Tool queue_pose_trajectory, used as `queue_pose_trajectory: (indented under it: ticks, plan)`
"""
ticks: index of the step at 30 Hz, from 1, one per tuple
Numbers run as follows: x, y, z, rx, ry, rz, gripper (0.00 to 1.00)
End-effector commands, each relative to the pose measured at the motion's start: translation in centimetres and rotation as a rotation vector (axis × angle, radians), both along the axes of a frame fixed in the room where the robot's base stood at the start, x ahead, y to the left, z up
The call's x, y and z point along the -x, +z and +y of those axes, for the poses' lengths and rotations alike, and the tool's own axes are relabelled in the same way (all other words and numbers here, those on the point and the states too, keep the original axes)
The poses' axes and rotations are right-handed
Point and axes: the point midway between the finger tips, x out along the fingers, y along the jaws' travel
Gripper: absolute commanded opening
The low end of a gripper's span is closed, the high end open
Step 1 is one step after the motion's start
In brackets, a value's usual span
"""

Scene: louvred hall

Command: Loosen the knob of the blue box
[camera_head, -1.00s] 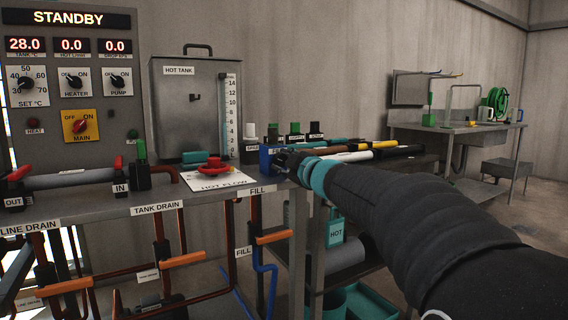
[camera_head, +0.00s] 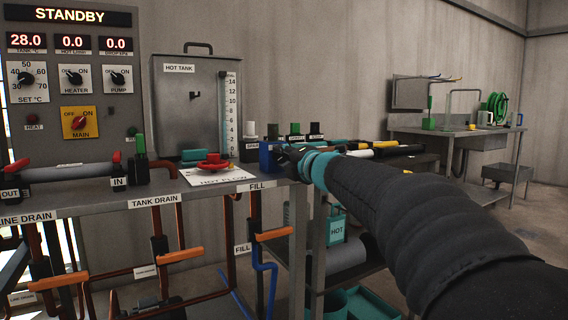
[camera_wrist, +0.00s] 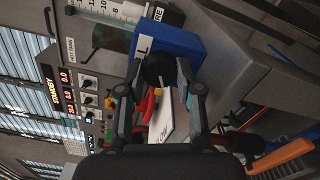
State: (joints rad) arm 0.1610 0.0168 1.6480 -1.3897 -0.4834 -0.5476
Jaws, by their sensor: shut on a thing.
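The blue box (camera_head: 267,157) sits at the right end of the bench in the head view. It fills the upper middle of the wrist view (camera_wrist: 180,42), with a white label marked "L" on its side. Its round black knob (camera_wrist: 160,70) faces my gripper, with a pale line on it. My gripper (camera_wrist: 161,84) has its two fingers on either side of the knob and is shut on it. In the head view my gripper (camera_head: 284,157) reaches the box from the right, and the knob is hidden there.
A red valve handle (camera_head: 212,161) on a white "HOT FLOW" plate (camera_head: 224,178) lies left of the box. The hot tank (camera_head: 190,105) stands behind. Several capped bottles stand behind the box. Orange-handled valves (camera_head: 172,256) hang below the bench edge.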

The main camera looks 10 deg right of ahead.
Motion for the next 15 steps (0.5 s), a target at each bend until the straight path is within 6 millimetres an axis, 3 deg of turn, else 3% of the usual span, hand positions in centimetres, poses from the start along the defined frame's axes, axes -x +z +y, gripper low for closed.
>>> queue_pose_trajectory:
  ticks: [15]
  plan:
    - [-0.02,-0.35,0.02,0.466,0.001,-0.15,0.0]
